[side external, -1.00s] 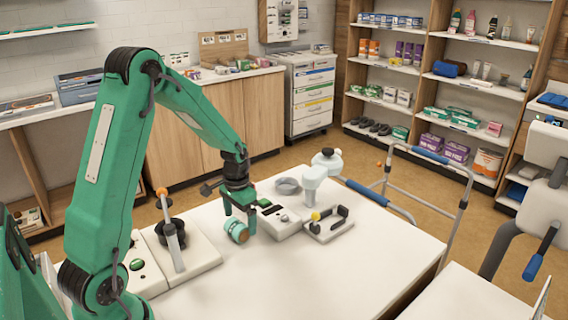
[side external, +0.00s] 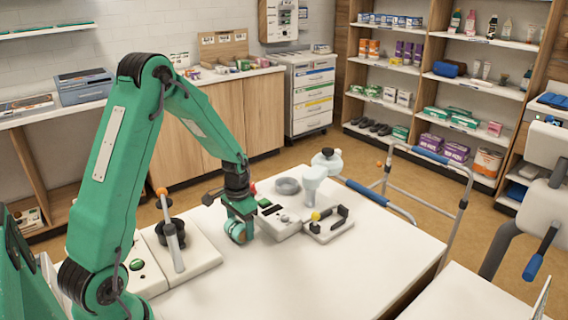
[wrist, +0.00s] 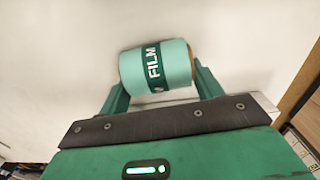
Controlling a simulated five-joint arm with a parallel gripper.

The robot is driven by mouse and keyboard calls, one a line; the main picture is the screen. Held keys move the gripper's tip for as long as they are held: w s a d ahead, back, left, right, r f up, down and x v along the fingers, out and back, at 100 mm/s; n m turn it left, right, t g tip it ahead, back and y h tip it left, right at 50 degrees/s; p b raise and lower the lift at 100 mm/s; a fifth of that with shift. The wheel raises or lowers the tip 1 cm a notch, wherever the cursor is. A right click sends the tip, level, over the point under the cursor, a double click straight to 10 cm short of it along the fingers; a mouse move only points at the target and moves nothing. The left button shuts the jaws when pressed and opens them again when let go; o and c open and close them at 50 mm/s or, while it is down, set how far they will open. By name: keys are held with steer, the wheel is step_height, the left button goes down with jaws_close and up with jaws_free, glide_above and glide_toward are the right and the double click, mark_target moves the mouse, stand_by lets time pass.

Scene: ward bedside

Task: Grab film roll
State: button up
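The film roll (wrist: 157,66) is a light green cylinder with a dark green band that reads FILM. It lies on its side on the white table (side external: 310,275), and in the side view the roll (side external: 238,232) is partly covered by my gripper (side external: 241,222). In the wrist view my gripper (wrist: 159,80) has one finger near each end of the roll. The fingers are apart and straddle it. I cannot tell whether either finger touches it.
A white device with a grey lever (side external: 180,255) stands left of the roll. A grey bowl (side external: 287,186) is behind. The front of the table is clear.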

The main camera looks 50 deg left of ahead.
mark_target(241, 222)
steer(key=c, duration=0.4)
steer(key=shift+c, duration=0.2)
steer(key=shift+r, duration=0.7)
steer(key=r, duration=0.3)
steer(key=shift+d+r, duration=0.1)
steer(key=shift+d, duration=0.2)
steer(key=s+d+r, duration=0.1)
steer(key=d+r, duration=0.5)
steer(key=d, duration=0.5)
steer(key=shift+s+r, duration=0.25)
